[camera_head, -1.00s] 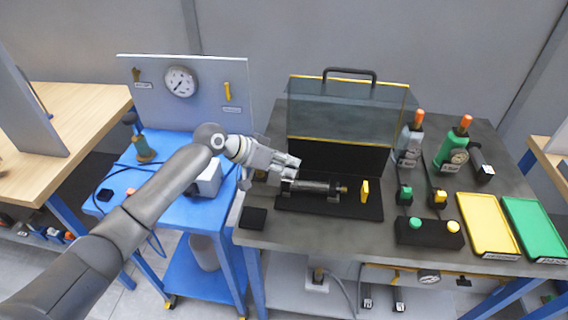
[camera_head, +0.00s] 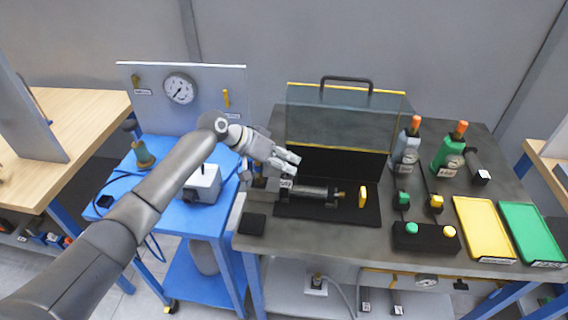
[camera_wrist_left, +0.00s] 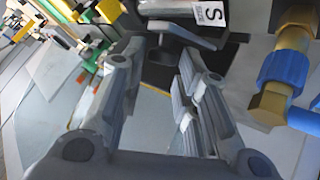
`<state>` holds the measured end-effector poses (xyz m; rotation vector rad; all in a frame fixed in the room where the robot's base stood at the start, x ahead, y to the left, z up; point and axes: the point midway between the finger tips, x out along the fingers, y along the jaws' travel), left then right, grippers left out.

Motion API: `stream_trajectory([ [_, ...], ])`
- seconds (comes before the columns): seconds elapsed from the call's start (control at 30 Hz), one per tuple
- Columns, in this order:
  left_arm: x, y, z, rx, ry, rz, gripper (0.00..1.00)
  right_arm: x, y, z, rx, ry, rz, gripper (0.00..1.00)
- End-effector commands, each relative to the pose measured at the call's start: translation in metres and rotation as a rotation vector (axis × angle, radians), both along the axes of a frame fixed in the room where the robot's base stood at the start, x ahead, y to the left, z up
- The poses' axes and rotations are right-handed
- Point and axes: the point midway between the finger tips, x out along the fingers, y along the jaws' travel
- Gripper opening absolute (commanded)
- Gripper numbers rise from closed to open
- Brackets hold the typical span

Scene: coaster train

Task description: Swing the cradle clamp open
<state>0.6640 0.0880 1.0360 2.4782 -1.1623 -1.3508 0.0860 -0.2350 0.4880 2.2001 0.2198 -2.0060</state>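A dark cylinder (camera_head: 318,191) lies in a cradle on the black base plate (camera_head: 345,217) on the grey bench. A small white label marks the cradle's left end. In the left wrist view a white label with an S (camera_wrist_left: 211,13) sits beside a grey lever-like part (camera_wrist_left: 185,32), which may be the cradle clamp; I cannot tell whether it is latched. My left gripper (camera_head: 291,164) is just above and behind the cradle's left end. In the left wrist view the left gripper (camera_wrist_left: 158,62) has its fingers apart with nothing between them. My right gripper is in neither view.
A clear guard with a handle (camera_head: 345,115) stands raised behind the cradle. A yellow upright piece (camera_head: 362,197) is at the cylinder's right. A button box (camera_head: 425,237), yellow tray (camera_head: 482,228) and green tray (camera_head: 533,234) lie right. A blue cart (camera_head: 165,205) stands left.

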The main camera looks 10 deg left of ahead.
Motion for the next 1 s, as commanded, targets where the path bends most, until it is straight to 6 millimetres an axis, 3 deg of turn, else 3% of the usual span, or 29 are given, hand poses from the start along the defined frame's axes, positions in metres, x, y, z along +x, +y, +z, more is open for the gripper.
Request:
stream_trajectory([
  [0.07,-0.001,0.000,-0.001,0.001,0.004,-0.002,0.43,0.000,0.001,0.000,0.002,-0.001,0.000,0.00],
  [0.47,-0.004,0.005,0.000,0.005,0.008,-0.003,0.43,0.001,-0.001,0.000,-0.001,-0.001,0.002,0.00],
  [1.0,-0.034,0.069,0.069,0.005,0.007,-0.001,0.43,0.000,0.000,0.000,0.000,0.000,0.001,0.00],
])
